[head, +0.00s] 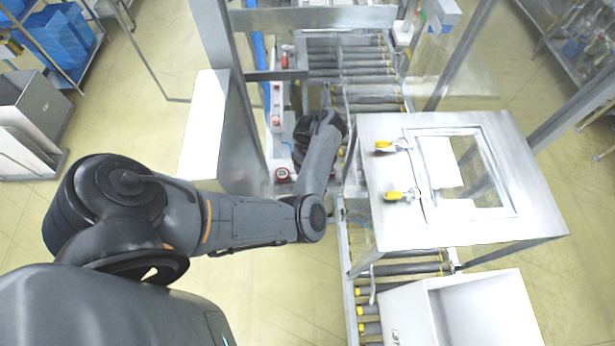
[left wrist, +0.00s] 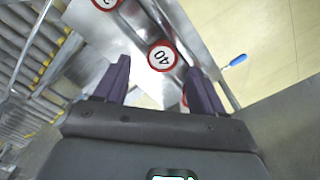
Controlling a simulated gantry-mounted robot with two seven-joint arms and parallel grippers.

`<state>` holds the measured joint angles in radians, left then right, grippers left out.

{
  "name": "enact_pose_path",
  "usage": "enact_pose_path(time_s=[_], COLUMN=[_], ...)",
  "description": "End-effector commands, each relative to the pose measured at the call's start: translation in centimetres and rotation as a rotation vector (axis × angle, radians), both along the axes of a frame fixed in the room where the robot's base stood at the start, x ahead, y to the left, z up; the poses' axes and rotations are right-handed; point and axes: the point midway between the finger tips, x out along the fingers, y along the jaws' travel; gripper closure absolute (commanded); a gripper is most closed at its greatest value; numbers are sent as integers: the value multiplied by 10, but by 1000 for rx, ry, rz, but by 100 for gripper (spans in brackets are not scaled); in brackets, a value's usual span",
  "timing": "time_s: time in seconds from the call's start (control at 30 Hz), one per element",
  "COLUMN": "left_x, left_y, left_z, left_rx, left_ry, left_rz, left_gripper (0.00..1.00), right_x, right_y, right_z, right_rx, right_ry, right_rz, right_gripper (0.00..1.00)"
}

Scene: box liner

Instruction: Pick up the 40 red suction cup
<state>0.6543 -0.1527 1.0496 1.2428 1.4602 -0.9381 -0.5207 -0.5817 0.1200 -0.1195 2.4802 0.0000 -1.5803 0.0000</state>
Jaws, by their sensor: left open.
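A round white disc with a red rim and the number 40, the 40 red suction cup (left wrist: 162,56), lies on a metal surface in the left wrist view. My left gripper (left wrist: 158,68) is open, with its two dark fingers on either side of the disc in the picture. Nothing is held, and the gap in depth to the disc is hard to judge. In the head view my left arm reaches over the conveyor side and its wrist hides the fingertips. My right gripper is not in view.
Another red-rimmed disc (left wrist: 106,3) is cut off at the top of the left wrist view. A blue-handled item (left wrist: 237,61) is to the right. In the head view a metal stand with a windowed top (head: 395,235), a roller conveyor (head: 360,75) and frame posts (head: 470,50) surround the arm.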

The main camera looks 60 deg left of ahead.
Motion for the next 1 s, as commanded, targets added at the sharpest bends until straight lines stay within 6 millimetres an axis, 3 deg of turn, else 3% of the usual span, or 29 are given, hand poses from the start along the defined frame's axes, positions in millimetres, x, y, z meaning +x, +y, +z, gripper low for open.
enact_pose_path(time_s=[0.2, 0.33, 0.7, 1.0], left_x=[-2, -1, -1, -1], left_y=[-3, -4, -4, -4], left_z=[-31, -43, -49, -49], left_rx=[0, 0, 0, 0], left_ry=[3, 1, 0, -1], left_rz=[-2, -2, -1, -1], left_gripper=[30, 30, 30, 75], right_x=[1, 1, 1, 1], right_y=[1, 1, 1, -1], right_z=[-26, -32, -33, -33], right_rx=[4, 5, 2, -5], right_ry=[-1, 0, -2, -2], right_rz=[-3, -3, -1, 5], right_gripper=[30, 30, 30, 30])
